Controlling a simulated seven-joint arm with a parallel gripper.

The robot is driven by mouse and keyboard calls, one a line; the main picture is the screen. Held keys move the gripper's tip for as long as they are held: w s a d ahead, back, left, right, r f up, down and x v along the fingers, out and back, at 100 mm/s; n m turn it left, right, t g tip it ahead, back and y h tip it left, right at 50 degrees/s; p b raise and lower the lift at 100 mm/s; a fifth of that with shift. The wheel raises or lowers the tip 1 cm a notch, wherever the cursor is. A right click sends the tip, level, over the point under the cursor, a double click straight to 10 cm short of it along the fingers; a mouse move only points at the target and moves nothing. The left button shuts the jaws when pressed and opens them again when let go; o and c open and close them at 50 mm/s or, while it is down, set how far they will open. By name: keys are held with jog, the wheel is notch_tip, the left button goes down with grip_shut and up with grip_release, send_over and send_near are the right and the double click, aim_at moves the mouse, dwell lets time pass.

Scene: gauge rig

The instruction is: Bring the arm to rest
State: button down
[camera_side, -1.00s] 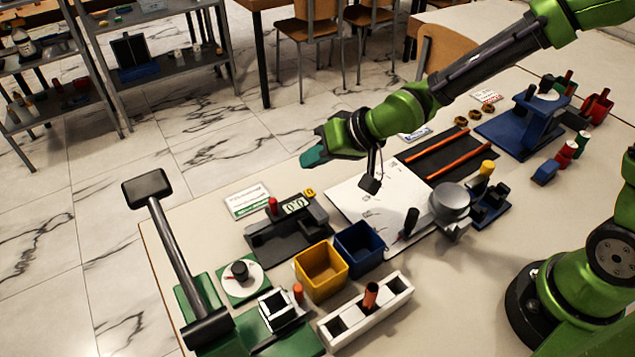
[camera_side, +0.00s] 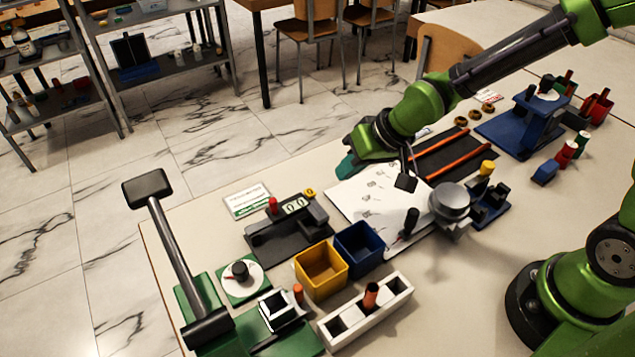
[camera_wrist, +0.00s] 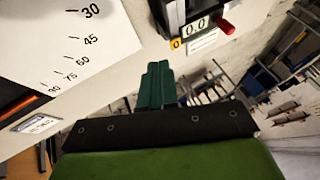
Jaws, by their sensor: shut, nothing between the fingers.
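My gripper (camera_side: 350,166) is at the end of my green arm, above the far edge of the white marked sheet (camera_side: 352,190). In the wrist view its dark green fingers (camera_wrist: 158,86) lie together, shut, with nothing between them. The sheet shows at the upper left of the wrist view (camera_wrist: 75,35) with printed angle numbers. The gripper is apart from the digital gauge (camera_side: 290,225), which reads 0.0 in the wrist view (camera_wrist: 193,24).
Yellow (camera_side: 321,270) and blue (camera_side: 360,248) bins stand near the table's middle. A silver round device (camera_side: 450,203) stands right of the sheet. A black board with orange rods (camera_side: 440,155) lies beyond it. A tall hammer-like lever (camera_side: 170,250) rises at the left.

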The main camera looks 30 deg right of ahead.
jog(key=s+d+r+m+t+h, duration=0.1)
jog(key=s+d+r+m, duration=0.1)
jog(key=s+d+r, duration=1.1)
jog(key=shift+s+d+r+m+t+h, duration=0.35)
jog(key=shift+s+r, duration=0.2)
jog(key=shift+s, duration=0.35)
